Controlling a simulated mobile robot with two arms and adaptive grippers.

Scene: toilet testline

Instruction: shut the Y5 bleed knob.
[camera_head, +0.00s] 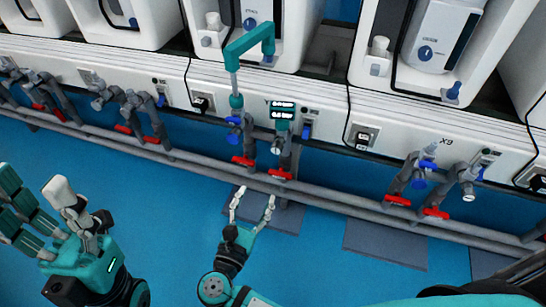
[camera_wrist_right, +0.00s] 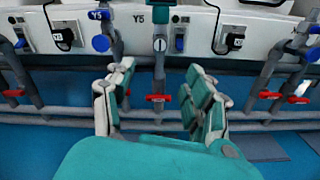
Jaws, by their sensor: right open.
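The Y5 fittings are on the white panel in the middle. A red handle (camera_head: 281,174) lies across the right pipe, and a second red handle (camera_head: 243,161) is on the pipe to its left. A round grey knob with a white mark (camera_wrist_right: 159,45) sits above the right red handle, which also shows in the right wrist view (camera_wrist_right: 158,98). Blue knobs (camera_head: 234,137) are on the left pipe. I cannot tell which is the bleed knob. My right gripper (camera_head: 254,194) is open and empty, below and apart from the handles. My left gripper (camera_head: 36,188) is open at lower left.
Similar valve pairs with red handles stand at left and at right by X9 (camera_head: 437,212). A grey pipe rail (camera_head: 160,157) runs along the panel's foot. A teal bent piece (camera_head: 250,42) rises above the Y5 pipes. Blue floor (camera_head: 170,215) is open between my grippers.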

